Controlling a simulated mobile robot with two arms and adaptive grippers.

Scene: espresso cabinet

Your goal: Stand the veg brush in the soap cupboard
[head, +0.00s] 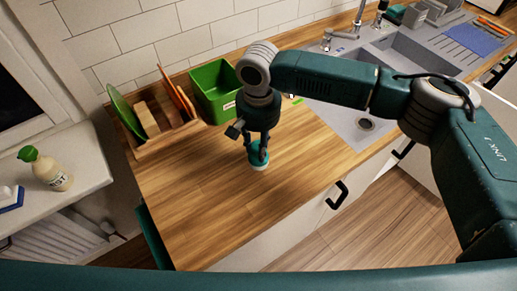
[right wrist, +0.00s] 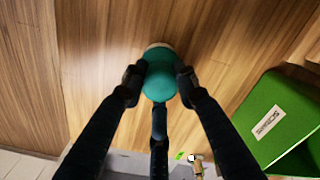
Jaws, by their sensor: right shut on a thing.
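The veg brush (head: 259,164) has a teal round top and a pale lower edge. It is upright at the wooden counter, and I cannot tell whether it touches the wood. My right gripper (head: 258,154) comes down from above and is shut on it. In the right wrist view the brush (right wrist: 160,78) sits between the two dark fingertips of the right gripper (right wrist: 159,84). A white cupboard front with a black handle (head: 337,194) is below the counter's front edge. I cannot tell which cupboard is the soap cupboard. My left gripper is not in view.
A green box (head: 214,92) and a wooden rack (head: 168,139) with boards stand at the back of the counter (head: 205,205). The sink (head: 405,53) is at the right. A bottle with a green cap (head: 47,169) stands on a white surface at the left. The front counter is clear.

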